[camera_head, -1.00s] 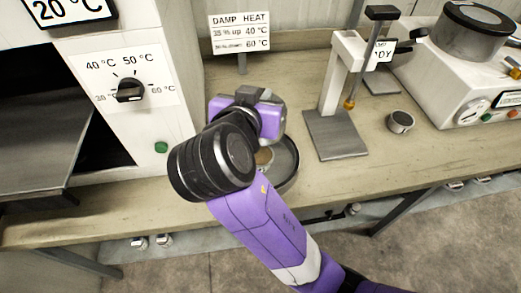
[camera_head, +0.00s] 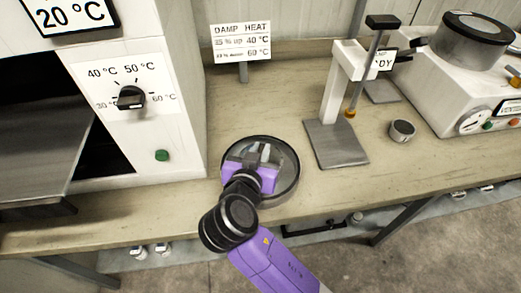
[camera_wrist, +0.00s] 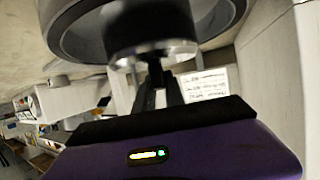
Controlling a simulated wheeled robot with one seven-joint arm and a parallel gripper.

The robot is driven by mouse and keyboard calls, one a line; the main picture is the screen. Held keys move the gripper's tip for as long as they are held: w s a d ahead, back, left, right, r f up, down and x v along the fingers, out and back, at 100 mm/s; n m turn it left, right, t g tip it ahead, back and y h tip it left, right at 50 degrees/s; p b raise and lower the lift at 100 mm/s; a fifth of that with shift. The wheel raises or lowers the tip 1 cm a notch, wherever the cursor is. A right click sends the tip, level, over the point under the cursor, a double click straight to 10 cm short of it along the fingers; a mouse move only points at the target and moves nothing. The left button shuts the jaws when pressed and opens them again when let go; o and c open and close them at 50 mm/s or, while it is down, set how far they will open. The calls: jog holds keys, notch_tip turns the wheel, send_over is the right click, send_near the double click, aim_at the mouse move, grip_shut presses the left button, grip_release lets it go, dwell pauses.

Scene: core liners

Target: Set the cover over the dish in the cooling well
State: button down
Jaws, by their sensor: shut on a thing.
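The round cooling well (camera_head: 296,182) has a dark rim and sits on the bench in the middle of the head view. Its rim also curves across the top of the wrist view (camera_wrist: 62,42). My gripper (camera_head: 260,154) is over the well, its fingers inside the rim's outline. In the wrist view, my gripper (camera_wrist: 160,78) is shut on a shiny metal round piece, which I take to be the cover (camera_wrist: 150,48). The dish is hidden now under my gripper and the held piece. I cannot tell whether the cover touches the dish.
A small grey tin (camera_head: 402,130) stands on the bench at right. Beside it is a stand with a metal base (camera_head: 336,143). A white instrument (camera_head: 470,85) is at far right, a white oven (camera_head: 130,100) at left. A DAMP HEAT sign (camera_head: 241,42) stands behind the well.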

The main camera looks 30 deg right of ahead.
jog(key=shift+f, duration=0.2)
jog(key=c, duration=1.4)
grip_release()
jog(key=shift+r, duration=0.1)
jog(key=shift+r, duration=0.15)
jog(key=v, duration=1.2)
jog(key=shift+b, duration=0.35)
